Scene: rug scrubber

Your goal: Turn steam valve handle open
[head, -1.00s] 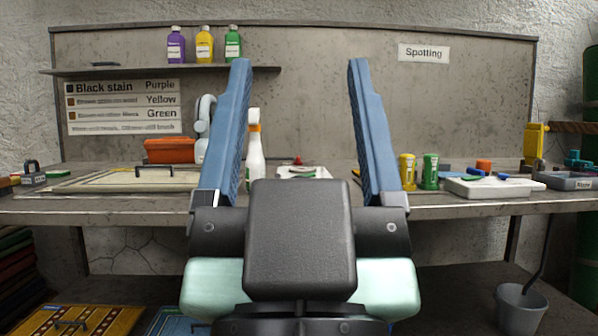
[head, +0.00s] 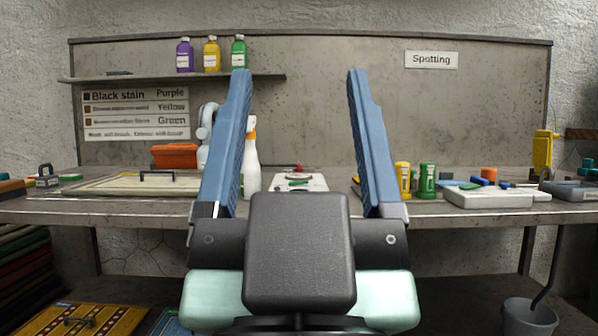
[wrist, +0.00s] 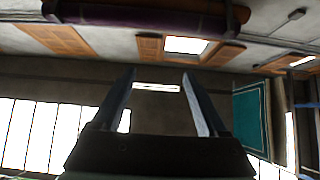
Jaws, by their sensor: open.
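My gripper (head: 297,80) is raised in front of the workbench with its two long blue fingers wide apart and nothing between them. The fingers also show in the wrist view (wrist: 158,78), empty, with the ceiling and walls behind them. I cannot identify a steam valve handle for certain in any view. A teal fitting (head: 587,165) stands at the far right end of the bench, cut off by the picture edge. A small red knob-like part (head: 298,168) shows at the back of the bench between the fingers. The gripper touches neither.
The workbench (head: 465,209) spans the view. On it are a white spray bottle (head: 252,165), a yellow upright object (head: 543,152), a white tray (head: 490,198) and a grey bin (head: 570,190). A bucket (head: 530,317) stands below right. A shelf (head: 150,78) holds bottles.

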